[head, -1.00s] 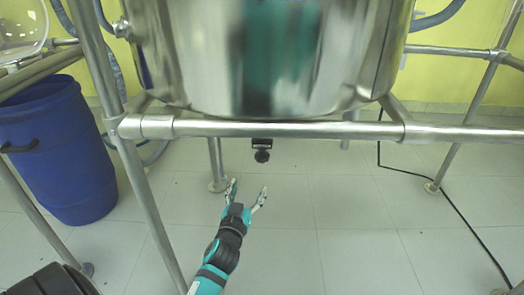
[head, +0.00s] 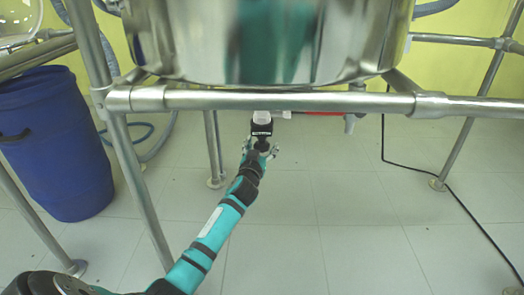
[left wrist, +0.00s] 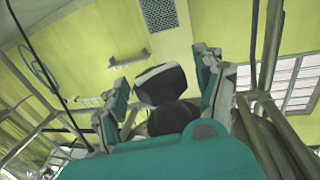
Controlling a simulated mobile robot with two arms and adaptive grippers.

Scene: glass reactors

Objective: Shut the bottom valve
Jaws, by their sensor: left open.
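The bottom valve (head: 261,128) is a black body under a whitish fitting, hanging below the steel vessel just under the front frame bar. In the left wrist view the black valve (left wrist: 160,82) and a dark rounded knob (left wrist: 174,117) below it show between the fingers. My left gripper (head: 260,149) has come up from below, with its fingers open on either side of the knob. The fingers also flank it in the left wrist view; I cannot tell whether they touch it. The knob is mostly hidden by the gripper in the head view. My right gripper is not in view.
The steel vessel (head: 270,40) stands above a frame bar (head: 330,102) that crosses close over the valve. A frame leg (head: 140,190) stands left of my arm. A blue barrel (head: 55,145) is at the left. A black cable lies on the right of the clear tiled floor.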

